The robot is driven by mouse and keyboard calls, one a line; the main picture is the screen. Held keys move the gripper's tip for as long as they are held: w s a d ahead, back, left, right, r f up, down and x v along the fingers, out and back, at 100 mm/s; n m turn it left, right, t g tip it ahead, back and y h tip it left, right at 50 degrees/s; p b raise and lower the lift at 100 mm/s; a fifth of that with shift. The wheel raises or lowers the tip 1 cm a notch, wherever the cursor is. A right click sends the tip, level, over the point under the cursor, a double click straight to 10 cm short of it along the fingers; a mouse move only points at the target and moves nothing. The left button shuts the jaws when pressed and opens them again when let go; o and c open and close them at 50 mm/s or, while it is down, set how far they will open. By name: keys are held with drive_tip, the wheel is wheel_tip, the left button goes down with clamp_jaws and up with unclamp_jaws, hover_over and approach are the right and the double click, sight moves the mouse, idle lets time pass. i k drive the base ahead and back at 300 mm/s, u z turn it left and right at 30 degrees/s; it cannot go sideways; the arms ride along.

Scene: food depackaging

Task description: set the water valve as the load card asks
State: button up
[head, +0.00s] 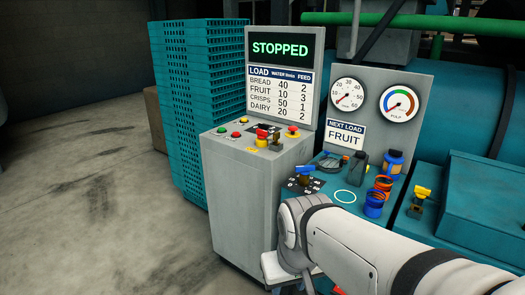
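The load card (279,92) on the grey cabinet lists fruit with water 10 and feed 3. A "next load" sign (344,135) reads FRUIT. A round water gauge (348,94) has a red needle near the low, lower-left end of its scale. My gripper's fingers do not show.
A screen (279,48) reads STOPPED. The grey cabinet (236,205) carries coloured buttons and a red lever. Teal crates (190,100) stand behind. The left floor is clear.

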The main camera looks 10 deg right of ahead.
sight(305, 170)
drive_tip(key=z, duration=0.4)
drive_tip(key=i, duration=1.05)
drive_tip(key=z, duration=0.8)
drive_tip(key=i, duration=0.3)
drive_tip(key=z, duration=0.25)
drive_tip(key=k, duration=0.8)
drive_tip(key=z, duration=0.2)
drive_tip(key=i, duration=0.85)
drive_tip(key=u, duration=0.1)
